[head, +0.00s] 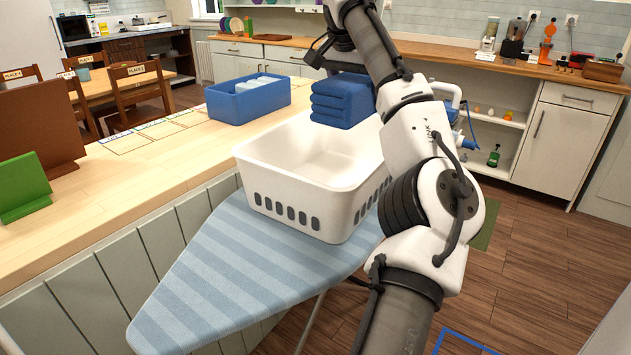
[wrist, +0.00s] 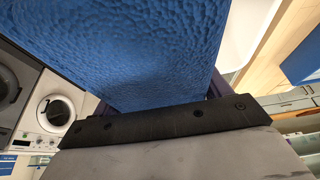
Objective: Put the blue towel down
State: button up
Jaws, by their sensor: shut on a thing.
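The folded blue towel (head: 343,100) is held up over the far right part of the white laundry basket (head: 300,165) in the head view. It fills the upper part of the wrist view (wrist: 140,45). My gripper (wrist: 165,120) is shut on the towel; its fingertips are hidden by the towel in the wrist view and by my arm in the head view. The basket looks empty where its inside shows. I cannot tell whether the towel touches its rim.
The basket stands on a striped ironing board (head: 215,275). Left of it is a wooden counter (head: 150,180) with a blue bin (head: 250,103) holding pale cloths. Marked outlines lie on the counter left of the bin. A green stand (head: 22,187) is at the far left.

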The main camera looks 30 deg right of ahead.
jog(key=shift+w+f, duration=0.1)
jog(key=shift+f, duration=0.3)
notch_tip(320, 180, down, 19)
jog(key=shift+b, duration=0.4)
jog(key=shift+f, duration=0.15)
jog(key=o, duration=1.1)
jog(key=v, duration=1.2)
jog(key=shift+a+b, duration=0.1)
jog(key=shift+b, duration=0.2)
